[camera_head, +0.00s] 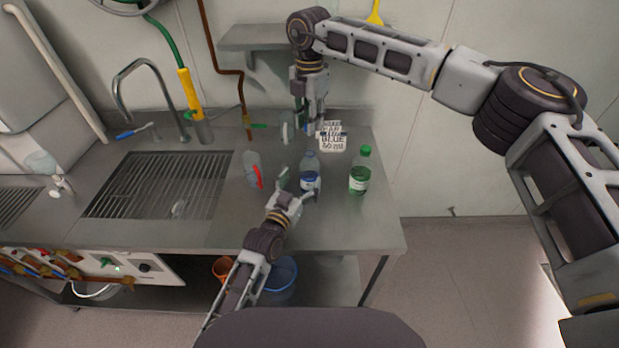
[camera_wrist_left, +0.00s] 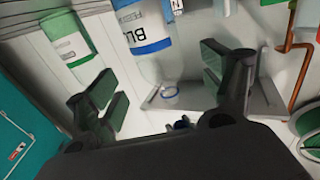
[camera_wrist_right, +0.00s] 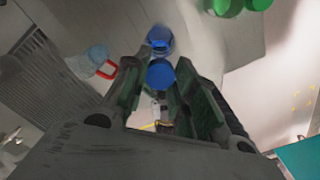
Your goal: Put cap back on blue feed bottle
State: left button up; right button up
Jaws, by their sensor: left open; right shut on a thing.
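The blue feed bottle (camera_head: 310,168) stands upright on the steel counter, with a clear upper part and a blue label. Its label (camera_wrist_left: 150,28) shows upside down in the left wrist view. My left gripper (camera_head: 298,190) is open at the near side of the bottle, its fingers apart. My right gripper (camera_head: 311,125) points down behind the bottle in the head view. In the right wrist view its fingers are shut on the blue cap (camera_wrist_right: 160,74), apart from the blue bottle (camera_wrist_right: 160,38). The cap is hidden in the head view.
A green-capped bottle (camera_head: 359,172) stands to the right of the blue one. A clear container with a red handle (camera_head: 252,170) is to the left, near the sink grate (camera_head: 155,186). The counter's front right is clear.

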aim_at(306, 174)
pick_arm(q)
jog(key=shift+x, duration=3.35)
jog(key=c, duration=1.5)
jog(key=shift+c, duration=0.2)
pick_arm(e)
jog(key=shift+f, duration=2.45)
jog(key=shift+f, duration=0.1)
jog(key=shift+f, duration=0.85)
jog(key=shift+f, duration=0.5)
pick_arm(q)
grip_shut()
